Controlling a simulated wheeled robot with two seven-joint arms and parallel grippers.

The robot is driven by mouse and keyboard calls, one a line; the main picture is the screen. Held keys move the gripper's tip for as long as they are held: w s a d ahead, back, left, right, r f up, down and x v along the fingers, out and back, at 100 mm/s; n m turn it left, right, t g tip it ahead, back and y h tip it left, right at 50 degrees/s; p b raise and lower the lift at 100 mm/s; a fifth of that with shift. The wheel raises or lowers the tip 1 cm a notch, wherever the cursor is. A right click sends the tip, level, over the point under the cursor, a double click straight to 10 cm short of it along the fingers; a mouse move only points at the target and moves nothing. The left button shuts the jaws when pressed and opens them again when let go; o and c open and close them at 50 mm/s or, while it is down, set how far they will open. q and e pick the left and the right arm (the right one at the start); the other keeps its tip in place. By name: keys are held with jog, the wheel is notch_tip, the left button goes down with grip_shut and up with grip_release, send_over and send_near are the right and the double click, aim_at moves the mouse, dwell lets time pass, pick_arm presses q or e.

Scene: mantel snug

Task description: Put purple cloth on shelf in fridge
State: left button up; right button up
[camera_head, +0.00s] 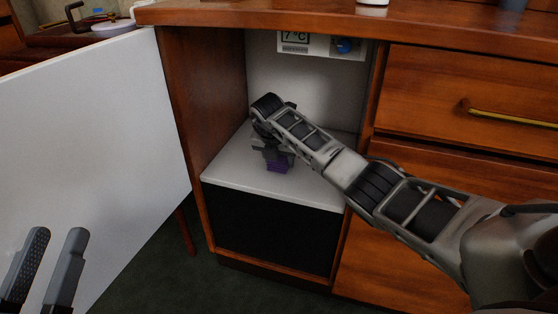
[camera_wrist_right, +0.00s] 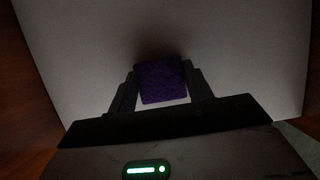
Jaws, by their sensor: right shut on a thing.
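The purple cloth (camera_head: 278,163) is a small folded block at the white fridge shelf (camera_head: 240,174), inside the open wooden cabinet. My right gripper (camera_head: 272,153) reaches into the fridge and is shut on the cloth. In the right wrist view the cloth (camera_wrist_right: 162,82) sits between the two fingers, in front of the pale shelf surface. I cannot tell whether the cloth touches the shelf. My left gripper (camera_head: 48,268) is at the lower left, in front of the white door, with its two fingers apart and nothing between them.
The white fridge door (camera_head: 100,130) stands open at the left. A dark panel (camera_head: 270,230) lies under the shelf. The shelf looks otherwise clear.

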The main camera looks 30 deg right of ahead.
aim_at(277, 163)
jog(key=o, duration=0.9)
pick_arm(q)
jog(key=shift+r, duration=0.15)
pick_arm(e)
jog(key=shift+o, duration=0.2)
jog(key=shift+r, duration=0.15)
jog(key=p+v, duration=0.3)
jog(key=v, duration=0.3)
jog(key=shift+d+r, duration=0.1)
jog(key=shift+r, duration=0.15)
pick_arm(q)
notch_tip(277, 163, down, 7)
jog(key=s+n+g+y+p, duration=0.2)
jog(key=n+g, duration=0.2)
jog(key=shift+s+d+y, duration=0.2)
jog(key=shift+d+y, duration=0.1)
jog(key=shift+d, duration=0.05)
pick_arm(e)
jog(key=shift+v, duration=2.7)
jog(key=shift+s, duration=0.1)
